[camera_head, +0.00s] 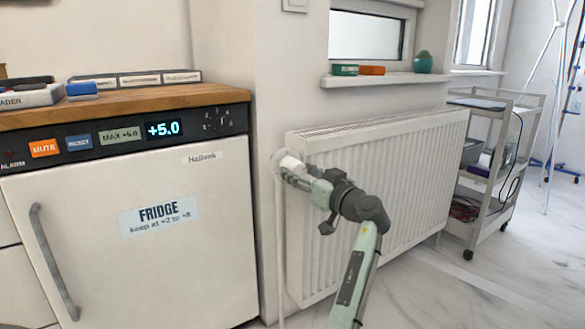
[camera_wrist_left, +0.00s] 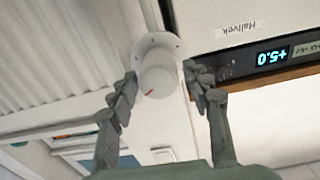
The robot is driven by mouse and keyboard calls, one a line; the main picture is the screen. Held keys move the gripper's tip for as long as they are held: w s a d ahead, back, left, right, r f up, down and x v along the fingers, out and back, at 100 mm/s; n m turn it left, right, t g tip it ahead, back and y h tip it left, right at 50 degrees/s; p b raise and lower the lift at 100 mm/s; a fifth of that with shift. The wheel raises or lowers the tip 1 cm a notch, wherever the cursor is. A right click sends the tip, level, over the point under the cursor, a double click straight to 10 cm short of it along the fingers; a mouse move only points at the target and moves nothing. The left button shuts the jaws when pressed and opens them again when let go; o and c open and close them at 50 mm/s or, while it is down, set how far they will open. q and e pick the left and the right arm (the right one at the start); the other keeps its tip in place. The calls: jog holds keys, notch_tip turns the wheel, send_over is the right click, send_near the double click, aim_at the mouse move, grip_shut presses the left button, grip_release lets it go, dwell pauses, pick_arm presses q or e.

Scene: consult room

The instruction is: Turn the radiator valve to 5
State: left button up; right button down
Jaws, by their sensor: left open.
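The white radiator valve (camera_head: 291,164) sits at the upper left end of the white ribbed radiator (camera_head: 400,165). In the left wrist view the valve knob (camera_wrist_left: 158,76) is a white cylinder with a small red mark, in front of a round collar. No numbers on it can be read. My left gripper (camera_head: 290,176) is at the valve. In the left wrist view its two fingers stand open on either side of the knob, with the left gripper (camera_wrist_left: 162,82) showing from behind. Whether either finger touches the knob is not clear. My right gripper is not in view.
The fridge (camera_head: 130,240) with a lit +5.0 display (camera_head: 163,129) stands close left of the valve. A window sill (camera_head: 395,79) with small boxes and a green pot is above the radiator. A grey trolley (camera_head: 490,180) stands to the right. The marble floor at front right is clear.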

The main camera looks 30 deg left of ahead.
aim_at(291, 167)
pick_arm(q)
jog(key=shift+x, duration=2.2)
jog(key=shift+c, duration=0.6)
jog(key=c, duration=0.8)
jog(key=shift+o, duration=0.2)
